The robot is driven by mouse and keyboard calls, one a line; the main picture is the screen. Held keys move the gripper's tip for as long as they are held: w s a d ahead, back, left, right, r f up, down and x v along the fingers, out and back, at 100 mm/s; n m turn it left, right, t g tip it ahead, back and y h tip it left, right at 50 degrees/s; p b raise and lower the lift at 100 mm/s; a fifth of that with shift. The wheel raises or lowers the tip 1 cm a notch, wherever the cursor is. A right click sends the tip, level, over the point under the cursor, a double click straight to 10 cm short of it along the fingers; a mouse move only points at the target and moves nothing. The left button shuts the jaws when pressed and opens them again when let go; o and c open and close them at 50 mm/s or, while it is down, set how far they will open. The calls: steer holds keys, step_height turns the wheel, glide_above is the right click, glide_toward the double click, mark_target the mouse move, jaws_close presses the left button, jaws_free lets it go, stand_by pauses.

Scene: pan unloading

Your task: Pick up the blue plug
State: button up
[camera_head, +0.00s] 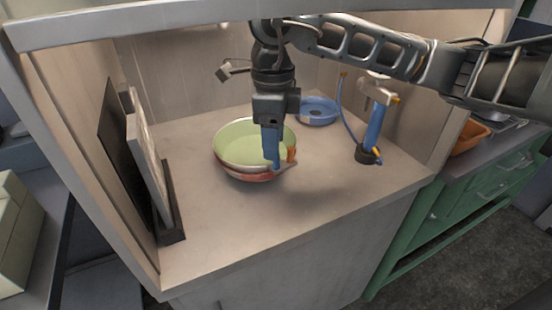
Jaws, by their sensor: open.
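A round, shallow blue item (318,117) lies at the back of the counter, right of the pan. It may be the blue plug, but its shape is too small to tell for sure. My gripper (272,167) points down with blue fingers over the front right part of a pan (232,170) with a pale green inside. The jaws are open, and I see nothing held between them. The gripper is in front and left of the round blue item, apart from it. The fingertips hide part of the pan's rim.
A blue post with a hose and pale head (375,128) stands right of the round item. A dark rack (171,217) holds upright boards (148,165) at left. Walls and an overhead edge (150,21) enclose the counter (315,205); its front right is clear.

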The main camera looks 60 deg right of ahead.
mark_target(276, 163)
steer(key=shift+s+f+p, duration=0.15)
steer(key=shift+f+p, duration=0.05)
steer(key=shift+f, duration=0.8)
steer(key=shift+s+f+p, duration=0.15)
steer(key=shift+f+p, duration=0.05)
steer(key=shift+f, duration=0.8)
jaws_close()
